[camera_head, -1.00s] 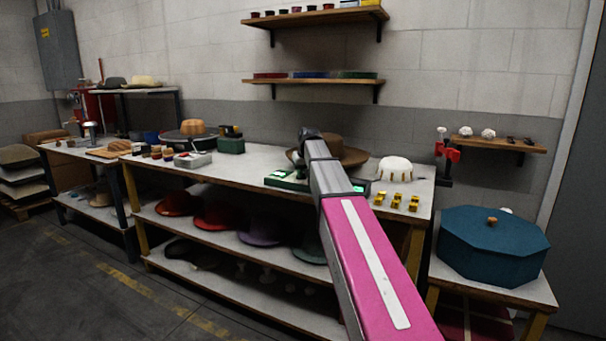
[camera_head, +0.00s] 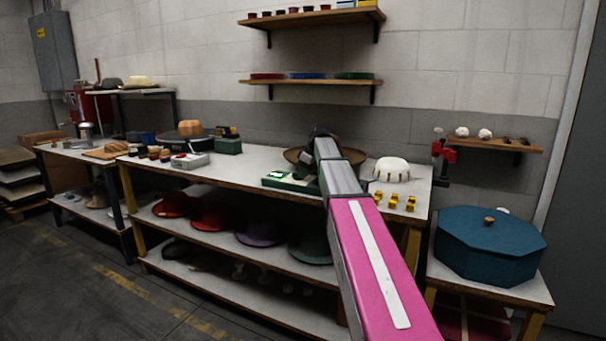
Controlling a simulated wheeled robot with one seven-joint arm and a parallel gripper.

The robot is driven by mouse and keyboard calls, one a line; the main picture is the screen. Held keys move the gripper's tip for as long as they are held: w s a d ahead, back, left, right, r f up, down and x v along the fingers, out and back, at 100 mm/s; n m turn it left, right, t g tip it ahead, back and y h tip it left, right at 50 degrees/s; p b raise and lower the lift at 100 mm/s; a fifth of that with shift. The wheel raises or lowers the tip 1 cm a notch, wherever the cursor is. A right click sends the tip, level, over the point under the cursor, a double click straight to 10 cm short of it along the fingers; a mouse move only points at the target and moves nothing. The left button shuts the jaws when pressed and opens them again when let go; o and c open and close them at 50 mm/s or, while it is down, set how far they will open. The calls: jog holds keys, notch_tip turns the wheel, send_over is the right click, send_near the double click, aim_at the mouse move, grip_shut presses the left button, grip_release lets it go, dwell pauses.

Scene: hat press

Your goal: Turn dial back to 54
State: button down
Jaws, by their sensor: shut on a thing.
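A low green unit (camera_head: 290,184) with a small lit green display (camera_head: 277,175) sits on the long workbench, and my arm covers its right part. The number on the display is too small to read. My arm reaches over the bench from the lower right. A brown wide-brimmed hat (camera_head: 350,155) is behind my arm.
Right of my arm on the bench are a white domed form (camera_head: 391,169) and several small yellow blocks (camera_head: 394,201). A teal octagonal box (camera_head: 489,246) stands on a side table. Coloured hats fill the shelf below. The floor at left is free.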

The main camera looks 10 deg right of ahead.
jog(key=shift+w+d+n+g, duration=0.2)
jog(key=shift+n+g, duration=0.3)
jog(key=shift+n, duration=0.6)
jog(key=c, duration=1)
grip_release()
jog(key=shift+c, duration=0.2)
jog(key=shift+y, duration=0.3)
jog(key=v, duration=1)
jog(key=shift+r, duration=0.4)
